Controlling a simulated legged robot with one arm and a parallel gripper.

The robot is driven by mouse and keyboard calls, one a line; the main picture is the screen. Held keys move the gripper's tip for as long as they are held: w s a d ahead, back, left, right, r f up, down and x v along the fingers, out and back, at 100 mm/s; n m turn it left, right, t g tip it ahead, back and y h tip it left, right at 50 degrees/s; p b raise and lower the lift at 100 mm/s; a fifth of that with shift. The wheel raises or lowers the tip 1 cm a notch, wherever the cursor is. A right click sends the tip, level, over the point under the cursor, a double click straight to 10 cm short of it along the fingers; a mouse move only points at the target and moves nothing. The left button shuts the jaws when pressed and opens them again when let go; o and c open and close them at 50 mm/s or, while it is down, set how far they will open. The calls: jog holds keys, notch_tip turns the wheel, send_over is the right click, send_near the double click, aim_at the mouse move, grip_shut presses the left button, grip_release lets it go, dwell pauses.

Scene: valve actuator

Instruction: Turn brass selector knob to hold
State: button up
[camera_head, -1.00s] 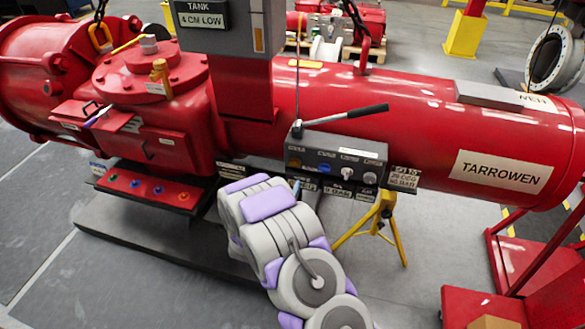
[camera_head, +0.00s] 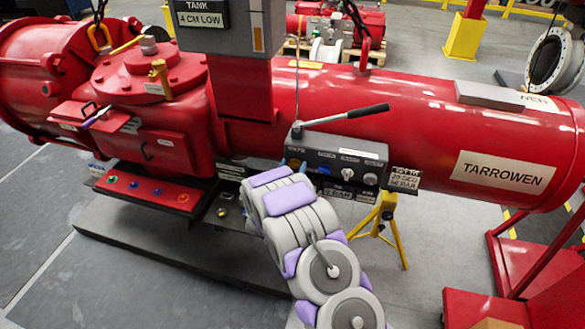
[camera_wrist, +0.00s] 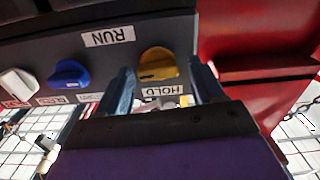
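The brass selector knob (camera_wrist: 158,64) is in the wrist view on a dark control box, with an upside-down RUN label (camera_wrist: 108,37) to its upper left and an upside-down HOLD label (camera_wrist: 163,91) just below it. My gripper (camera_wrist: 163,84) is open, one finger to each side of the knob in the picture. Gaps show between the fingers and the knob, so I see no grip on it. In the head view the knob (camera_head: 294,163) is small at the left end of the control box (camera_head: 335,145); my arm's wrist hides the gripper there.
A blue knob (camera_wrist: 70,74) and a white knob (camera_wrist: 18,83) stand beside the brass one. A lever with a black handle (camera_head: 368,111) rises over the box. The red cylinder (camera_head: 420,110) lies behind, and a yellow stand (camera_head: 385,215) is below right.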

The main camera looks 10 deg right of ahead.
jog(key=c, duration=0.9)
jog(key=shift+c, duration=0.2)
jog(key=shift+n+p, duration=0.4)
jog(key=shift+p, duration=0.25)
jog(key=shift+r+n+p, duration=0.1)
jog(key=shift+n+p, duration=0.9)
jog(key=shift+p, duration=0.25)
jog(key=n+p, duration=0.3)
jog(key=n, duration=0.1)
jog(key=shift+a+n, duration=0.15)
jog(key=shift+n, duration=0.15)
jog(key=n, duration=0.1)
jog(key=n+p, duration=0.1)
jog(key=n, duration=0.1)
jog(key=n+p, duration=0.1)
jog(key=shift+a+f+n, duration=0.15)
jog(key=shift+f+n, duration=0.1)
jog(key=shift+n, duration=0.05)
jog(key=shift+f+n+p, duration=0.2)
jog(key=shift+n+p, duration=0.55)
jog(key=shift+n, duration=1.45)
